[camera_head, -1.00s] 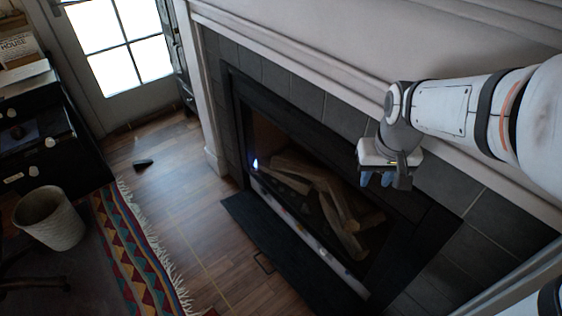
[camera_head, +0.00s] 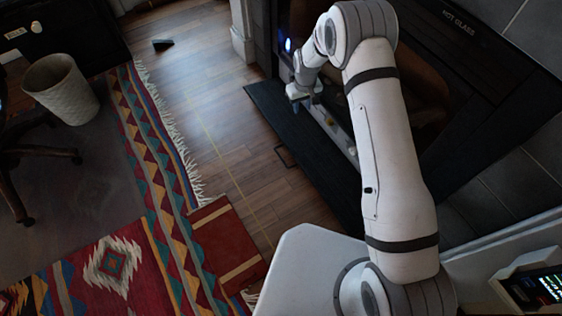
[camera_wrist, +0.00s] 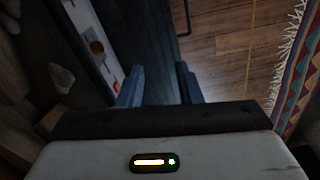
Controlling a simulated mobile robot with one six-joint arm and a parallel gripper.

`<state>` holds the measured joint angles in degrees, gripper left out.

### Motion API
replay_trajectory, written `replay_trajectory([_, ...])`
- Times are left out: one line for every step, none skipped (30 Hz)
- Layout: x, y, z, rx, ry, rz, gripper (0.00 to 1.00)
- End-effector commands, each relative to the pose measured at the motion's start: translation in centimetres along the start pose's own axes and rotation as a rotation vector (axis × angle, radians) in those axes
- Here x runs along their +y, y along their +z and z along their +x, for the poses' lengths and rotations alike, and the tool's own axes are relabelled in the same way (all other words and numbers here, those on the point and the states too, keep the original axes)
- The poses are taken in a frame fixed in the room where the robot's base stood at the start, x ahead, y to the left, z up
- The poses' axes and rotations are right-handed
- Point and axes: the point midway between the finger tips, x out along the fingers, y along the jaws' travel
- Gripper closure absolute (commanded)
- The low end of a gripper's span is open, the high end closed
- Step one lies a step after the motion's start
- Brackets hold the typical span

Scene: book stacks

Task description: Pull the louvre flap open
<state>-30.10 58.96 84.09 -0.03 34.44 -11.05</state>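A pale strip (camera_head: 338,132) with small knobs or marks runs along the bottom of the dark fireplace; I cannot tell for sure whether it is the louvre flap. In the wrist view the pale strip (camera_wrist: 91,40) shows a gold round knob and a red mark, left of my fingers. My gripper (camera_head: 308,98) is low in front of the fireplace, close to the strip's far end. In the wrist view my gripper (camera_wrist: 160,88) has two blue-grey fingers apart with nothing between them. A thin dark loop (camera_head: 283,156), handle-like, lies at the black hearth's edge.
The black hearth slab (camera_head: 300,140) lies before the fireplace (camera_head: 415,60). Wooden floor (camera_head: 215,120) is clear to its left. A patterned rug (camera_head: 170,190), a wastebasket (camera_head: 62,88) and a small dark wedge (camera_head: 162,44) are farther left.

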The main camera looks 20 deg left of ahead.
Motion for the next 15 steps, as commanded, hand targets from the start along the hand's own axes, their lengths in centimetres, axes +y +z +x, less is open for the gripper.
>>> replay_trajectory([-1.4,-0.2,5.3,-0.013,-0.003,-0.03,0.68])
replay_trajectory([-2.2,-0.3,7.5,-0.017,-0.005,-0.046,0.68])
replay_trajectory([-3.1,-0.4,10.2,-0.021,-0.006,-0.065,0.68])
replay_trajectory([-3.8,-0.4,12.1,-0.025,-0.007,-0.08,0.68])
replay_trajectory([-4.4,-0.4,13.8,-0.027,-0.008,-0.093,0.68])
replay_trajectory([-5.2,-0.3,16.0,-0.03,-0.009,-0.11,0.68])
replay_trajectory([-5.7,-0.2,17.4,-0.033,-0.01,-0.122,0.68])
replay_trajectory([-6.2,-0.1,18.7,-0.035,-0.01,-0.131,0.68])
replay_trajectory([-6.7,0.0,20.1,-0.038,-0.011,-0.143,0.68])
replay_trajectory([-7.0,0.0,21.0,-0.038,-0.011,-0.15,0.68])
replay_trajectory([-7.3,0.1,21.7,-0.04,-0.012,-0.156,0.68])
replay_trajectory([-7.6,0.2,22.4,-0.04,-0.012,-0.162,0.68])
replay_trajectory([-7.8,0.2,22.8,-0.04,-0.012,-0.165,0.68])
replay_trajectory([-7.9,0.3,23.2,-0.04,-0.012,-0.167,0.68])
replay_trajectory([-8.0,0.3,23.6,-0.041,-0.012,-0.169,0.68])
